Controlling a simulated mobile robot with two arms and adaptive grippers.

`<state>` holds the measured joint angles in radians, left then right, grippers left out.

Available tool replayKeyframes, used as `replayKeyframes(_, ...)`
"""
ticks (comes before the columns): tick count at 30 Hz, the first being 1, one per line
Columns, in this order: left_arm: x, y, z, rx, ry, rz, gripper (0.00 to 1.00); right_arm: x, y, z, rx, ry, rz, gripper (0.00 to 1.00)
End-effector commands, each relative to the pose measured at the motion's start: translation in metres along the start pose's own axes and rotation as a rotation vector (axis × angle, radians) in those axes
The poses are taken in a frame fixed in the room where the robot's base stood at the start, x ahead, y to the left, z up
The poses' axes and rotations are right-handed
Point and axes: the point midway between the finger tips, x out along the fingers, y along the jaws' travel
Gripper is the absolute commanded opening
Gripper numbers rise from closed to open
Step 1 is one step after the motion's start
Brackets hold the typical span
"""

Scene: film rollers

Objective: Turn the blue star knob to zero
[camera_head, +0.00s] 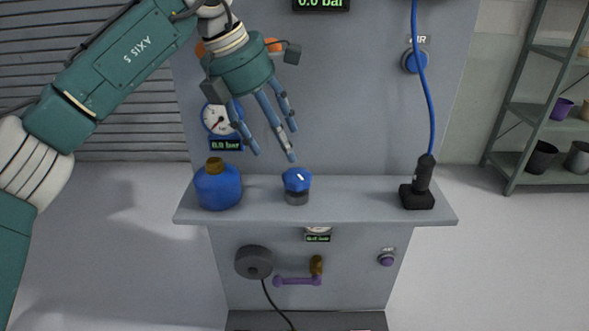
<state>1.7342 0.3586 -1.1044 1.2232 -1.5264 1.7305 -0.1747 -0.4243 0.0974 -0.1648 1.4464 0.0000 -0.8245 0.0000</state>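A blue knob (297,179) with a short white mark on top sits on a grey round base on the grey shelf (345,207), near the middle. It is the likely star knob, but its outline is too small to make out points. My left gripper (274,156) comes in from the upper left and hangs above and slightly left of the knob. Its blue fingers are spread and empty, pointing down, with their tips apart from the knob. A round gauge (219,120) and a display (226,144) reading 0.0 bar are partly beside the fingers. My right gripper is out of view.
A blue bottle (218,188) with a brown cap stands left on the shelf. A black holder (417,196) with a blue hose (424,85) stands right. Below are a dark grey wheel (254,262), a purple lever (297,281) and a purple button (387,260).

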Motion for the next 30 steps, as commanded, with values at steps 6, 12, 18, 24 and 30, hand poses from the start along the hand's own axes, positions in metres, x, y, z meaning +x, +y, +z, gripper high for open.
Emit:
replayKeyframes(6,0.045,-0.002,-0.001,0.002,0.002,-0.005,0.63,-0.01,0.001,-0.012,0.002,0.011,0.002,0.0)
replayKeyframes(12,0.078,-0.002,0.0,0.002,-0.001,-0.005,0.63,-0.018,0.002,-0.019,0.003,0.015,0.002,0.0)
replayKeyframes(18,0.093,-0.002,0.001,0.002,-0.003,-0.004,0.63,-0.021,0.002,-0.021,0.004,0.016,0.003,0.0)
replayKeyframes(24,0.095,-0.002,0.001,0.002,-0.003,-0.004,0.63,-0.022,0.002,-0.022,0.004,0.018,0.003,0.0)
replayKeyframes(30,0.095,-0.002,0.001,0.002,-0.003,-0.004,0.43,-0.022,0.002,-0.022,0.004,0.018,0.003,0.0)
